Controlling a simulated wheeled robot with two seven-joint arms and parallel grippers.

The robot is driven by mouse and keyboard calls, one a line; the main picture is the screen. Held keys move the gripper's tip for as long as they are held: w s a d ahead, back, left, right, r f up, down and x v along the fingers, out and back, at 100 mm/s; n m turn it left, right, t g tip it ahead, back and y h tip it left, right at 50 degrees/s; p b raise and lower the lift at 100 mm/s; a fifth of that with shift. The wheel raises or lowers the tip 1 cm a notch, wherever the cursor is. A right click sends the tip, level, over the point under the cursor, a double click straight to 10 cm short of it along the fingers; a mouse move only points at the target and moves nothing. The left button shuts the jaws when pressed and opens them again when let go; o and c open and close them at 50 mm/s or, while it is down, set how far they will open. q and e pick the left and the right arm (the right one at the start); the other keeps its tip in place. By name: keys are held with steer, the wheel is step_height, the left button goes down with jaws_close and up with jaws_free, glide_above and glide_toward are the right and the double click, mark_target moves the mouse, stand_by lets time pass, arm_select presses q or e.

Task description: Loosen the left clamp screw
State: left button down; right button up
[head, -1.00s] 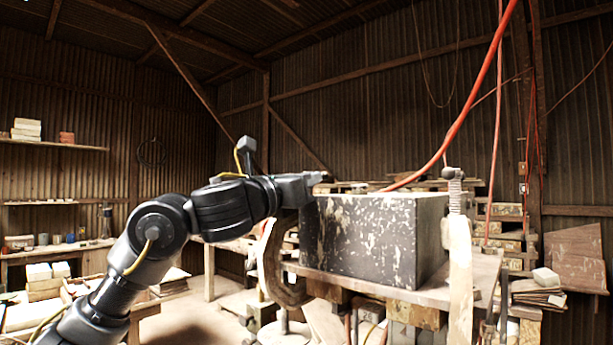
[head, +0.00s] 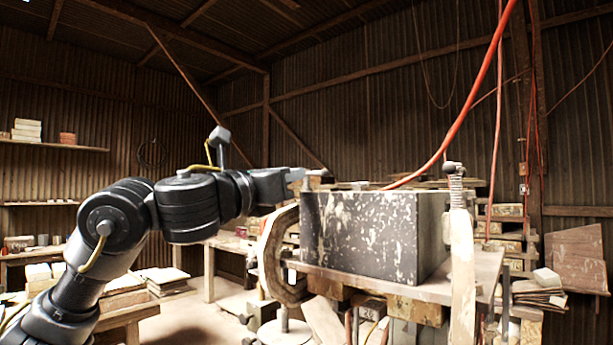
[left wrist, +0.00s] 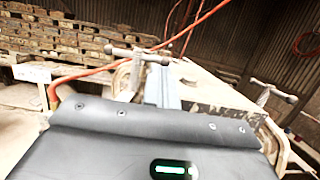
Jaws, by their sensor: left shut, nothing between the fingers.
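The left clamp (head: 272,255) is a pale, worn C-shaped frame at the left end of the dark speckled block (head: 362,238). Its screw's T-handle (head: 320,173) stands at the block's top left corner, and it also shows in the left wrist view (left wrist: 138,54). My left gripper (head: 297,178) is shut and empty, level with this handle and just left of it. In the left wrist view its fingers (left wrist: 162,84) point at the handle; I cannot tell whether they touch it. My right gripper is not in view.
The right clamp screw (head: 455,185) stands at the block's right end, also in the left wrist view (left wrist: 272,93). A red hose (head: 468,108) hangs down behind the block. The block rests on a wooden table (head: 440,290).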

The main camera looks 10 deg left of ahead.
arm_select(q)
steer(key=r+b+v, duration=0.1)
steer(key=v, duration=0.5)
steer(key=shift+s+r, duration=0.15)
steer(key=shift+s, duration=0.05)
steer(key=shift+a, duration=0.1)
stand_by(0.3)
